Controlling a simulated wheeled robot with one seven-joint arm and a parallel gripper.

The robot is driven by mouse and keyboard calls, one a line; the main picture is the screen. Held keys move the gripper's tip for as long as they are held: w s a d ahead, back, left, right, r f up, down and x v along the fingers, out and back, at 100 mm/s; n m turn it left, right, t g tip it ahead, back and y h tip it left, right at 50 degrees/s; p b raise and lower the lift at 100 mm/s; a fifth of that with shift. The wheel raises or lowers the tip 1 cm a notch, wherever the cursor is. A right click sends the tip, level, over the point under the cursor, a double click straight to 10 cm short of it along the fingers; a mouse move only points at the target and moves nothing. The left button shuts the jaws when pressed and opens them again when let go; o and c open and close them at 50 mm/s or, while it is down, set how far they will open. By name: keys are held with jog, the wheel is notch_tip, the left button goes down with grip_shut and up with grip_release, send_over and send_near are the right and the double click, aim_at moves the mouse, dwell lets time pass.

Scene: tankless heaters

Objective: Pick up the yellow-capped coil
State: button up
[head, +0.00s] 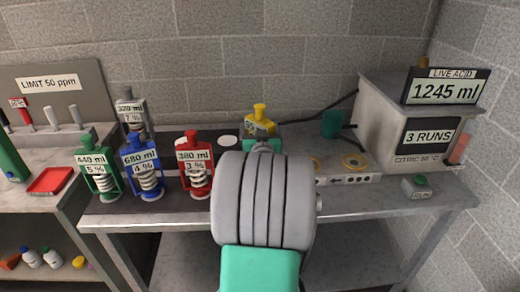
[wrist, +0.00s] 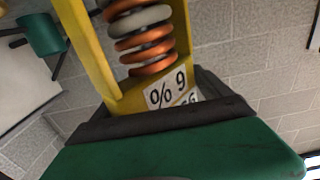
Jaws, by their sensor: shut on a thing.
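The yellow-capped coil (head: 259,113) shows in the head view just beyond my arm, with its cap and the top of its yellow body in sight. Its lower part is hidden behind my gripper (head: 263,143) and arm. In the wrist view the coil (wrist: 146,38) has copper and grey turns inside a yellow frame, with a white label reading 9 %. My gripper's dark jaw (wrist: 160,118) lies across the label end of the frame, and the jaws are shut on it. I cannot tell whether the coil's base touches the bench.
Red (head: 195,162), blue (head: 142,165), green (head: 98,172) and grey-capped (head: 131,112) coils stand to the left on the bench. A white disc (head: 227,141) lies bare on the dark strip. The acid machine (head: 405,125) stands at right, with a teal cup (head: 332,123) left of it.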

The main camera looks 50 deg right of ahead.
grip_shut()
jog(key=shift+r, duration=0.1)
dwell(0.3)
jog(key=shift+r, duration=0.1)
